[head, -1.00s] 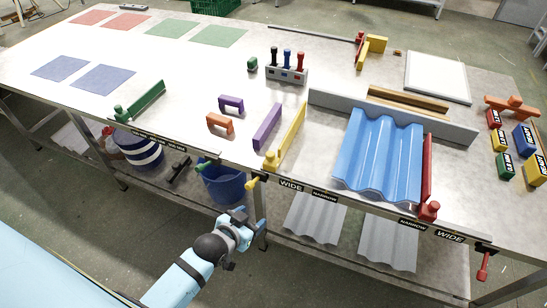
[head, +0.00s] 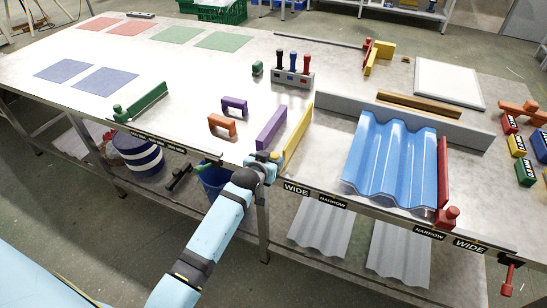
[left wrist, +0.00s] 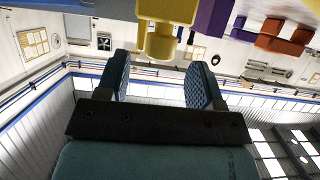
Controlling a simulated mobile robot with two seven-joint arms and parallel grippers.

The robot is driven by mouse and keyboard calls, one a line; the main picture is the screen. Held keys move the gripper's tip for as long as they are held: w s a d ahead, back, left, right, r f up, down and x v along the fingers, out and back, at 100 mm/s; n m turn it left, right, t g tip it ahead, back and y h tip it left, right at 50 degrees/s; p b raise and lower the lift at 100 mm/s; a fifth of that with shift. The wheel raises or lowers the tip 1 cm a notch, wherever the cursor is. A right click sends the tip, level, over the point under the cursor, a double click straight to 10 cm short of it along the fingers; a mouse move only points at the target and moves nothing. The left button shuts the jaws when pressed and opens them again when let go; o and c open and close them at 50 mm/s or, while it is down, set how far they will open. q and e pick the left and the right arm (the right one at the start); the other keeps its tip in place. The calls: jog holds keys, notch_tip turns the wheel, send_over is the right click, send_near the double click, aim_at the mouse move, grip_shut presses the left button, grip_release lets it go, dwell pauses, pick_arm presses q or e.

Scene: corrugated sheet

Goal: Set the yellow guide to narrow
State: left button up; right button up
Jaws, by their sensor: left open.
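The yellow guide (head: 298,130) stands along the left of the blue corrugated sheet (head: 392,160), with a gap between them. Its front end is at the bench's front edge, near the WIDE label (head: 296,188), with the NARROW label (head: 333,201) to the right. My left gripper (head: 266,160) is at the guide's front end and partly hides it. In the left wrist view, a yellow round knob and block (left wrist: 158,35) lie just beyond my open fingers (left wrist: 160,78), in line with the gap. Nothing is held. My right gripper is out of view.
A purple block (head: 271,127) stands just left of the yellow guide. Purple (head: 234,104) and orange (head: 222,124) handles lie farther left. A red guide (head: 443,180) stands right of the sheet, and a grey rail (head: 400,118) runs behind it.

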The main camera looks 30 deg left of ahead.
aim_at(273, 156)
pick_arm(q)
jog(key=shift+x, duration=1.65)
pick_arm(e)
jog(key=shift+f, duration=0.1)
